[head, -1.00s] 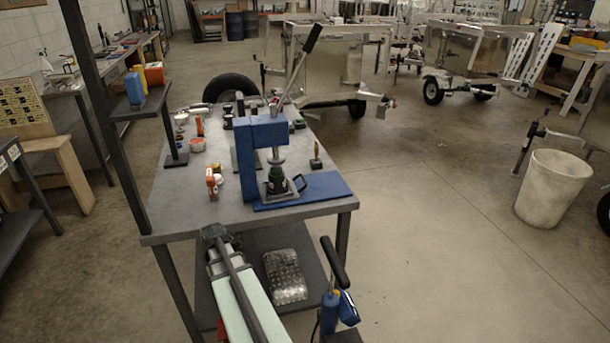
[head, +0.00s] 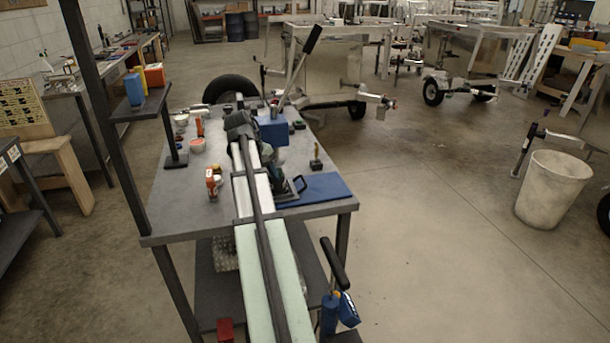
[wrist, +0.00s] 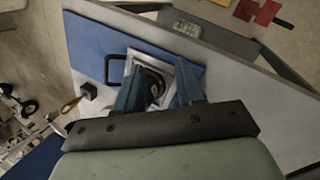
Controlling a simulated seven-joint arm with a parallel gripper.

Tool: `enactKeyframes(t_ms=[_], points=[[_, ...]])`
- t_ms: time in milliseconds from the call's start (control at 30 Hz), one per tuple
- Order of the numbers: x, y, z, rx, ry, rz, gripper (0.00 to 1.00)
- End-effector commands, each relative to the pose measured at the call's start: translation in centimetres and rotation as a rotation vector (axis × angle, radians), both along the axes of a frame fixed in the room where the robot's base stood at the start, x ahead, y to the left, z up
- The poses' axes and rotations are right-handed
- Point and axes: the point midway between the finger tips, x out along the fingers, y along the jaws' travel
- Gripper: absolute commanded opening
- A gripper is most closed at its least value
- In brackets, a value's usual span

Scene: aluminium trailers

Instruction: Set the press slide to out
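The blue press (head: 273,130) stands on the grey bench, its long lever (head: 302,63) tilted up to the right. My arm hides much of its front. The slide's black loop handle (head: 298,186) shows over the blue base plate (head: 318,188). In the wrist view, the handle (wrist: 113,68) stands left of a pale slide plate (wrist: 172,72) on the blue base (wrist: 95,42). A dark round part (wrist: 153,86) lies on the slide. My gripper (wrist: 158,88) is over the slide, its blue fingers apart on either side of that part. I cannot tell whether they touch it.
A red-and-white bottle (head: 212,182) stands left of my arm on the bench (head: 185,212). A small brush-like tool (head: 316,160) stands to the right. A dark post and shelf (head: 140,107) rise at the bench's left. Floor to the right is open, with a white bin (head: 553,190).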

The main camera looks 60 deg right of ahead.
Motion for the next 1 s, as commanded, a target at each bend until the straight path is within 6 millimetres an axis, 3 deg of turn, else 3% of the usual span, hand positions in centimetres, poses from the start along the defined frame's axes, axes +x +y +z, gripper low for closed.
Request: enactKeyframes(t_ms=[33, 200, 600, 767, 1000], points=[[-1.0, -2.1, 1.6, -0.02, 0.008, -0.004, 0.38], [-4.1, -6.0, 5.3, -0.065, 0.04, 0.001, 0.38], [-8.9, -11.4, 10.2, -0.104, 0.087, -0.002, 0.38], [-9.2, -13.6, 9.9, -0.062, 0.068, -0.015, 0.38], [-8.3, -17.5, 6.6, 0.08, -0.016, -0.057, 0.38]])
